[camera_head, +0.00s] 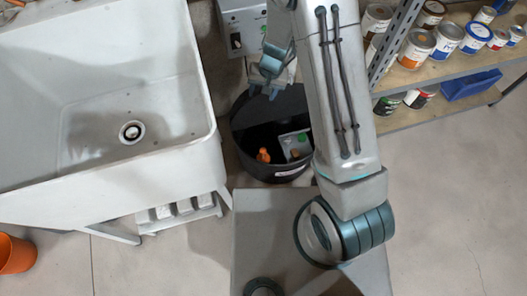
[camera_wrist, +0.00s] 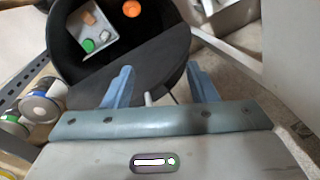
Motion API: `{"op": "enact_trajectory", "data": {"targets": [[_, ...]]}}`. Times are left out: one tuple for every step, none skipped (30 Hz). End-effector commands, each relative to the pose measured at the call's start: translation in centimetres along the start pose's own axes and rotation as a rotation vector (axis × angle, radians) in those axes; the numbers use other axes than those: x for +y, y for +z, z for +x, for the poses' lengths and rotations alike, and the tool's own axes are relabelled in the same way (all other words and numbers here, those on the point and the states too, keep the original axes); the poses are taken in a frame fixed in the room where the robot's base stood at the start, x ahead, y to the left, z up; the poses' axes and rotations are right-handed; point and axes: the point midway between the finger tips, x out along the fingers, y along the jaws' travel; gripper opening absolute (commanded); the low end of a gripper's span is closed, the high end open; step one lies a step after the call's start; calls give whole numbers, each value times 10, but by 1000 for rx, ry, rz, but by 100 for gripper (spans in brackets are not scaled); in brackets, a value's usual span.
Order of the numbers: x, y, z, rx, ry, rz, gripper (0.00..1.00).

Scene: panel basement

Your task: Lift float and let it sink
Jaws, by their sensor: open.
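An orange float (camera_head: 263,155) sits low inside a round black sump basin (camera_head: 236,135), left of a grey box (camera_head: 294,143) with a green knob. In the wrist view the float (camera_wrist: 131,8) shows as an orange round shape at the top, and the box (camera_wrist: 84,36) is left of it. My gripper (camera_head: 264,92) is over the far-left rim of the basin, open and empty. In the wrist view my gripper (camera_wrist: 160,78) has its fingers apart in front of a dark half cover (camera_wrist: 145,62) on the basin. The float is outside the fingers. A short pale rod (camera_wrist: 148,99) shows between them.
A white utility sink (camera_head: 150,90) stands close on the left. A grey control panel (camera_head: 240,28) is behind the basin. Shelves with several paint cans (camera_head: 415,47) and a blue tray (camera_head: 470,84) stand at right. An orange bucket (camera_head: 14,254) is at lower left. Floor at right is clear.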

Motion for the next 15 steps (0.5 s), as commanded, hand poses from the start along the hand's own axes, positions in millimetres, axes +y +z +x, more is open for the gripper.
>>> {"op": "enact_trajectory", "data": {"targets": [[5, 0, 41, -12, 20, 4, 52], [7, 0, 58, -15, 31, 8, 52], [10, 0, 81, -17, 46, 11, 52], [13, 1, 98, -19, 58, 14, 52], [16, 1, 115, -20, 70, 17, 52], [20, 2, 136, -21, 88, 18, 52], [24, 3, 151, -22, 101, 20, 52], [27, 4, 166, -22, 113, 22, 52], [32, 7, 183, -23, 129, 22, 52], [35, 8, 195, -23, 140, 22, 52], [38, 9, 206, -21, 151, 23, 52], [42, 11, 218, -22, 164, 22, 52], [45, 12, 226, -22, 173, 22, 52], [47, 13, 233, -20, 180, 22, 52], [50, 14, 240, -20, 189, 22, 52]]}}
